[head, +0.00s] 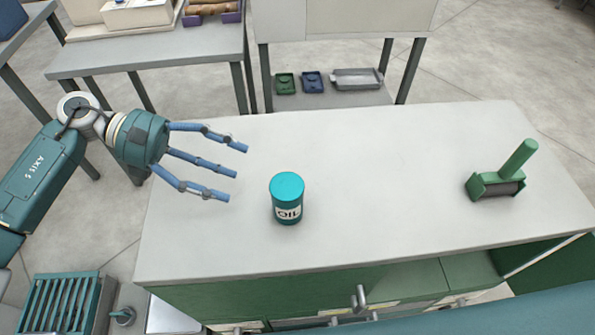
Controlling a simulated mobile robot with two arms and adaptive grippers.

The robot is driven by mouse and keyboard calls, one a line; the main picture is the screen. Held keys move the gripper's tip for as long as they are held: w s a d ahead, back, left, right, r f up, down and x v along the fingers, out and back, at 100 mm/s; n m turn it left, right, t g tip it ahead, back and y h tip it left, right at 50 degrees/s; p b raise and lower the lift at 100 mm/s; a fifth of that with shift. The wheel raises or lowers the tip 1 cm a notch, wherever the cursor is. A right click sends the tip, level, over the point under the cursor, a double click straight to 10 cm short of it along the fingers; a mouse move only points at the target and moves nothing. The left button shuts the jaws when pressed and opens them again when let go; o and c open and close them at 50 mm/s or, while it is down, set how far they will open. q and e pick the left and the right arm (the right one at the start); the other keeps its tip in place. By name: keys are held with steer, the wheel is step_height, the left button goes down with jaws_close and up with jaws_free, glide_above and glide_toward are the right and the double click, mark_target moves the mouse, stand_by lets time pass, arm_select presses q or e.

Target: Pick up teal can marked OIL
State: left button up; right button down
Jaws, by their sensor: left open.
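The teal can (287,200) stands upright on the pale top of the green workbench (400,165), left of its middle. Its white label with dark lettering faces me, partly turned, and the lid is plain teal. My left gripper (236,172) comes in from the left above the bench top. Its blue fingers are spread open and empty, pointing right. The fingertips are a short way left of the can and apart from it. My right gripper is not in view.
A green tool with a handle and dark roller (497,183) stands at the right of the bench top. The bench between it and the can is clear.

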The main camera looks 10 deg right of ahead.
mark_target(279, 188)
arm_select(q)
steer(key=shift+d, duration=0.2)
steer(key=p+x, duration=0.1)
steer(key=x, duration=0.3)
steer(key=shift+s+d+p, duration=0.2)
steer(key=shift+s+p, duration=0.05)
steer(key=shift+p, duration=0.1)
steer(key=shift+d, duration=0.3)
steer(key=shift+s+d+f+p, duration=0.2)
steer(key=shift+d+f+p, duration=0.05)
steer(key=shift+d+p, duration=0.2)
steer(key=p+x, duration=0.1)
steer(key=x, duration=0.2)
steer(key=shift+s+d+p, duration=0.15)
steer(key=shift+d+p, duration=0.15)
steer(key=shift+p, duration=0.1)
steer(key=shift+d+f, duration=0.3)
steer(key=shift+f, duration=0.05)
steer(key=c, duration=1.1)
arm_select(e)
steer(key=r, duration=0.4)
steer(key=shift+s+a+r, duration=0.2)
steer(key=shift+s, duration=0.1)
arm_select(q)
steer(key=shift+o, duration=0.2)
steer(key=shift+r, duration=0.1)
